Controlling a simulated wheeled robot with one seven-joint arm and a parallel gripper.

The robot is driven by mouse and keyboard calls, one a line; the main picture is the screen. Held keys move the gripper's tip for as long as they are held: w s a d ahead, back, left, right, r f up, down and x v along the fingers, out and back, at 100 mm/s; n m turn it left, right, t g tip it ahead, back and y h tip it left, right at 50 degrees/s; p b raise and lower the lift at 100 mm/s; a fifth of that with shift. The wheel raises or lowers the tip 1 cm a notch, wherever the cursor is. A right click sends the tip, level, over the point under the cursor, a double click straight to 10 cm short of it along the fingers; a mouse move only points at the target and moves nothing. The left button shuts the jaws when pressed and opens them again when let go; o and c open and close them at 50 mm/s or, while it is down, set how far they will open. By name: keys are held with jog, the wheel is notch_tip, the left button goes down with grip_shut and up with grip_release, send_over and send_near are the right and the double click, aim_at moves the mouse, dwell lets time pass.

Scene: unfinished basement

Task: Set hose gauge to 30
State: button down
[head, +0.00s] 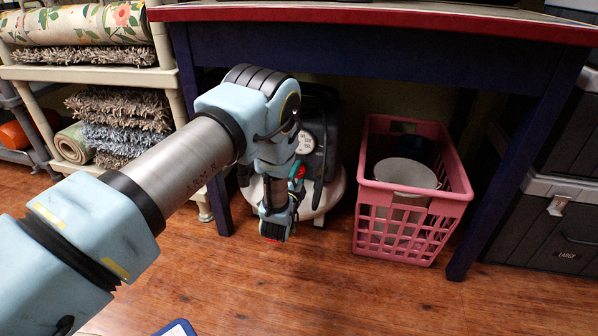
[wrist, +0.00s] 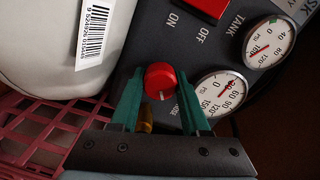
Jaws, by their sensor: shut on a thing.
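The air compressor (head: 318,128) stands under the blue table, with a dark panel and a white tank below. In the wrist view a red knob (wrist: 160,80) sits on the dark panel between the two green fingers of my gripper (wrist: 160,88), which is shut on it. The lower round gauge (wrist: 221,92), unlabelled in view, is just right of the knob, partly covered by the right finger; I cannot read its needle surely. The gauge marked TANK (wrist: 269,43) is further up right. A red switch (wrist: 206,8) by ON and OFF is at the top.
A pink basket (head: 410,222) with a bucket (head: 405,172) inside stands right of the compressor. Table legs (head: 513,165) stand on both sides. Shelves with rugs (head: 118,110) are at the left, dark storage boxes (head: 555,225) at the right. The wooden floor in front is mostly clear.

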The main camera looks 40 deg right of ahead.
jog(key=shift+m, duration=0.4)
jog(key=shift+c, duration=1.9)
grip_release()
jog(key=shift+a, duration=0.1)
jog(key=p+v, duration=0.3)
jog(key=v, duration=0.7)
jog(key=shift+s+a+p, duration=0.2)
jog(key=shift+a+p, duration=0.05)
jog(key=shift+p, duration=0.15)
jog(key=shift+a+f, duration=0.1)
